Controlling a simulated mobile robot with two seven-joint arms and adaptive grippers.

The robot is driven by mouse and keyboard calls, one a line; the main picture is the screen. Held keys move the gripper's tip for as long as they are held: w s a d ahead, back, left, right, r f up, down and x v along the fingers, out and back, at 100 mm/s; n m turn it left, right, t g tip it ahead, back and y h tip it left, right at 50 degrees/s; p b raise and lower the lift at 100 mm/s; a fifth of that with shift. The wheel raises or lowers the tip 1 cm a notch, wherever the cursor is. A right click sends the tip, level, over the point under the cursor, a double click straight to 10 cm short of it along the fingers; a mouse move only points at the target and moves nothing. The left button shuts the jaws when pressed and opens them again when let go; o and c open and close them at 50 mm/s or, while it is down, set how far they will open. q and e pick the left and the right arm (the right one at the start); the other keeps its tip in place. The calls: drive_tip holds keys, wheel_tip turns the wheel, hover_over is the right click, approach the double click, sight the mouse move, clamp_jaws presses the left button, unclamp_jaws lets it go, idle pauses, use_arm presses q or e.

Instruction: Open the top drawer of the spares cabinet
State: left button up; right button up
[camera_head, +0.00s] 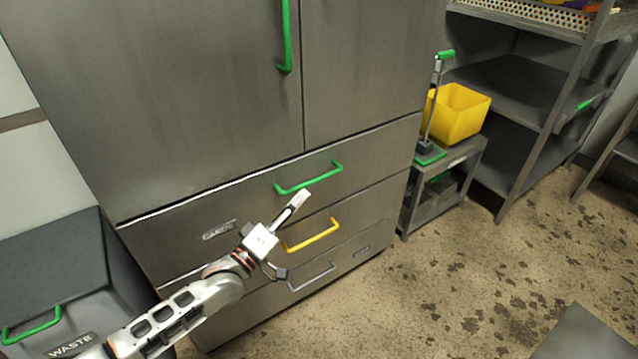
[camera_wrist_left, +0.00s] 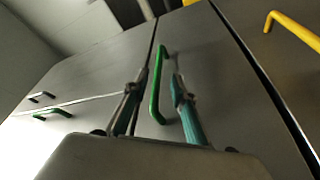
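The spares cabinet (camera_head: 190,90) is grey metal with two upper doors and three drawers below. The top drawer (camera_head: 240,205) has a green bar handle (camera_head: 310,180) and looks shut. My left gripper (camera_head: 294,234) is open and empty, its fingers spread in front of the drawers, just below the green handle in the head view. In the left wrist view the green handle (camera_wrist_left: 156,88) appears between the two open fingers of my left gripper (camera_wrist_left: 157,86), beyond them. I cannot tell whether either finger touches it. My right gripper is not in view.
Below are a yellow handle (camera_head: 312,236) and a grey handle (camera_head: 312,279) on the lower drawers. A dark waste bin (camera_head: 50,262) stands left. A low stand with a yellow bin (camera_head: 459,113) and shelving (camera_head: 500,70) are right.

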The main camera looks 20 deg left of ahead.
sight(316, 179)
use_arm(q)
drive_tip(key=b+x, duration=0.1)
drive_tip(key=x, duration=0.5)
drive_tip(key=shift+w+r, duration=0.1)
drive_tip(key=shift+w, duration=0.15)
drive_tip(key=shift+w+d+r, duration=0.15)
drive_tip(key=shift+w+d, duration=0.1)
drive_tip(key=shift+w, duration=0.25)
drive_tip(key=shift+w+r, duration=0.1)
drive_tip(key=shift+r, duration=0.05)
clamp_jaws()
drive_tip(key=shift+d, duration=0.15)
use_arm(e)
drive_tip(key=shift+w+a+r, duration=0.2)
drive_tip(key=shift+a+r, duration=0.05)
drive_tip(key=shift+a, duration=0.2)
